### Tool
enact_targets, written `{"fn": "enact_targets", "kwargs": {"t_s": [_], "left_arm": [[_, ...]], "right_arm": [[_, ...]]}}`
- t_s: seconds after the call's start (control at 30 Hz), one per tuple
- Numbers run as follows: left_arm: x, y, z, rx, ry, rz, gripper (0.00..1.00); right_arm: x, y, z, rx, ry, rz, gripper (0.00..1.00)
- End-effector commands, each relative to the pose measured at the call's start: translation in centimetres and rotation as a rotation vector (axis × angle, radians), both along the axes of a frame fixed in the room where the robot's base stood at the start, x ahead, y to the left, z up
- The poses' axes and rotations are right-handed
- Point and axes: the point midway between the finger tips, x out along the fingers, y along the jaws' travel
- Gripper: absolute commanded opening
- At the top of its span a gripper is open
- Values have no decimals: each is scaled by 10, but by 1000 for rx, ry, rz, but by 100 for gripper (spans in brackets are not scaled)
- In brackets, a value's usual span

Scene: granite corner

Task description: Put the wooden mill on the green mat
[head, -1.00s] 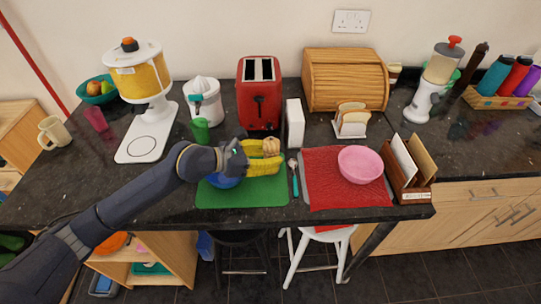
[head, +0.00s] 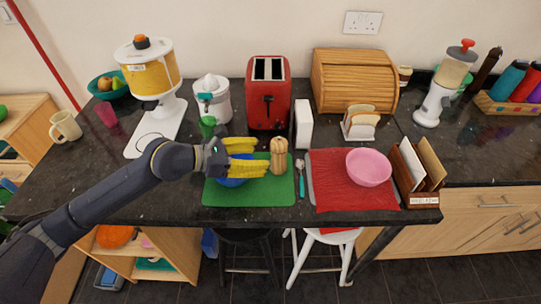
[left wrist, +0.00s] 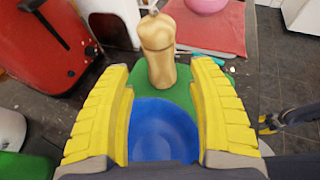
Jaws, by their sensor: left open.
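The wooden mill (head: 279,157), pale and round-knobbed, stands upright on the far right part of the green mat (head: 276,196). It also stands upright beyond the fingertips in the left wrist view (left wrist: 159,50). My left gripper (head: 262,158) is open, its yellow fingers apart and nothing between them. It is just left of the mill, above a blue bowl (head: 232,182) on the mat. The bowl is partly hidden by the fingers in the head view. At the right edge of the left wrist view, my right gripper (left wrist: 268,125) shows small, its jaws unclear.
A red toaster (head: 268,95) and a white upright holder (head: 302,123) stand behind the mat. A teal-handled spoon (head: 301,182) lies to its right, beside a red cloth (head: 335,180) with a pink bowl (head: 369,167).

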Motion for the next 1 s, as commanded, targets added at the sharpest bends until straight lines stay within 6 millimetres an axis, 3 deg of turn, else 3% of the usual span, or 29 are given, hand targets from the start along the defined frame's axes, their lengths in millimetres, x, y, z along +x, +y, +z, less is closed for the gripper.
{"fn": "enact_targets", "kwargs": {"t_s": [0.2, 0.4, 1.0], "left_arm": [[-12, 27, 11, 2, 1, 1, 59], [-18, 39, 16, 1, 2, 0, 59], [-20, 43, 19, -1, 2, 1, 59]], "right_arm": [[0, 0, 0, 0, 0, 0, 44], [0, -2, 0, -2, -1, 1, 44], [0, -7, 0, -7, 0, 2, 44]]}}
